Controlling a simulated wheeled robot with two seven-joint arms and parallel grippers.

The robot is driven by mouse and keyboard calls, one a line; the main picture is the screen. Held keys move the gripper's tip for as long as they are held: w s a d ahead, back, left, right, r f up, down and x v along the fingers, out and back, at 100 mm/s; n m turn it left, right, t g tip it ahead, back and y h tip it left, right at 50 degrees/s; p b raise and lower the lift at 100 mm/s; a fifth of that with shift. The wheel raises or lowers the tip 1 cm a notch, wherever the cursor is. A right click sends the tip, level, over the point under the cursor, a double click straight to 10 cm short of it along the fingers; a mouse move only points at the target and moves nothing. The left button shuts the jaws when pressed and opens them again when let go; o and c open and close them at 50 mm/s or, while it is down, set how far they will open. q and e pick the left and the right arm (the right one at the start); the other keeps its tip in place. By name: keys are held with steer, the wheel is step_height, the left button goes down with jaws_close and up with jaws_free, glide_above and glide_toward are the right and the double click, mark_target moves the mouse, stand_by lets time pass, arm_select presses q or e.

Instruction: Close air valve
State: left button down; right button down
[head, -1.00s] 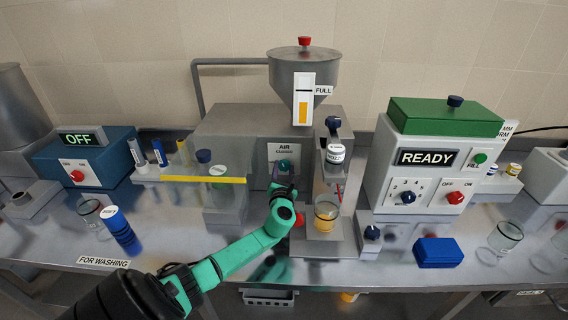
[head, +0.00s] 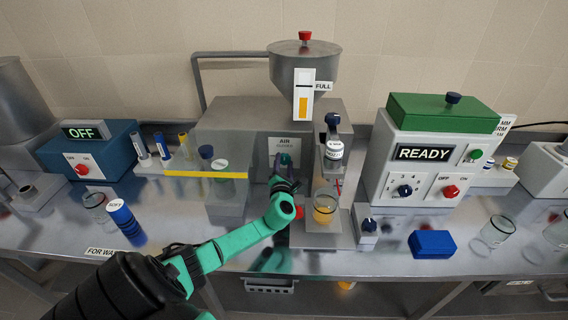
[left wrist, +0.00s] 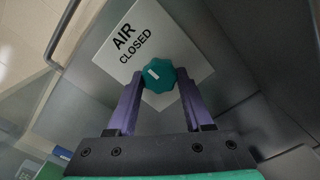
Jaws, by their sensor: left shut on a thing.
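The air valve is a teal, lobed knob (left wrist: 157,75) with a short white mark, in front of a white plate (left wrist: 150,40) reading "AIR CLOSED". In the head view the knob (head: 285,159) sits on the front of the grey machine, below the word "AIR" on its plate (head: 285,145). My left gripper (head: 284,170) reaches it from the front, and its purple fingers (left wrist: 157,87) are shut on the knob's two sides. The fingers partly hide the knob in the head view. My right gripper is not in view.
A glass with yellow content (head: 324,209) stands on the machine's ledge, close right of my left arm. A READY box (head: 424,153) stands right.

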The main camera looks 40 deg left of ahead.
arm_select(q)
steer(key=shift+c, duration=1.5)
jaws_free()
steer(key=shift+s+d, duration=0.1)
steer(key=v, duration=1.4)
steer(key=shift+s+d+b, duration=0.15)
steer(key=shift+b, duration=0.15)
steer(key=shift+f, duration=0.1)
